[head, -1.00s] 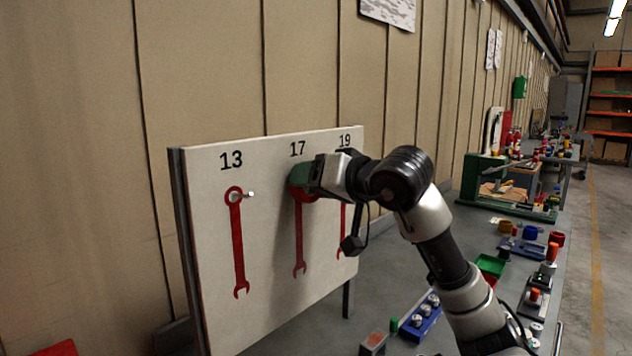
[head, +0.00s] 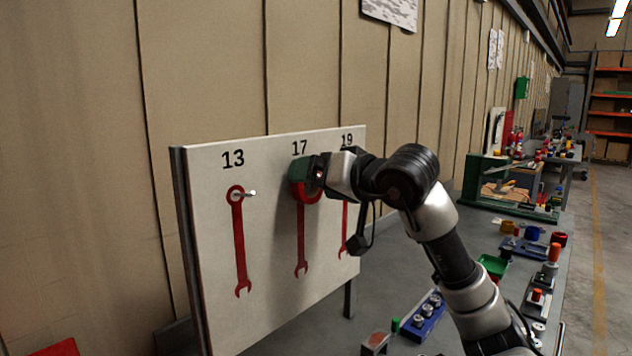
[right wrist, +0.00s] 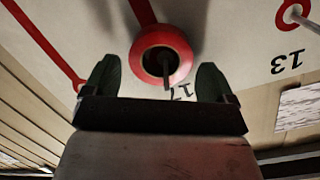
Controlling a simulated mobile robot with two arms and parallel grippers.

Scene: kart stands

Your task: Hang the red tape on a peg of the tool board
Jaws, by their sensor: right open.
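The red tape (right wrist: 166,50) is a ring around the peg (right wrist: 166,78) under the number 17 on the tool board, against or close to the board face. In the head view the tape (head: 302,193) shows below my right gripper (head: 305,173), partly hidden by it. In the right wrist view my right gripper (right wrist: 156,80) is open, with one green finger on each side of the tape and a gap on both sides. The white tool board (head: 215,265) has painted red wrench outlines under 13, 17 and 19. My left gripper is not in view.
The peg at 13 (head: 250,193) is bare. The peg at 19 is hidden behind my right arm. A workbench with a blue block (head: 422,318), a green tray (head: 493,265) and several small parts lies right of the board.

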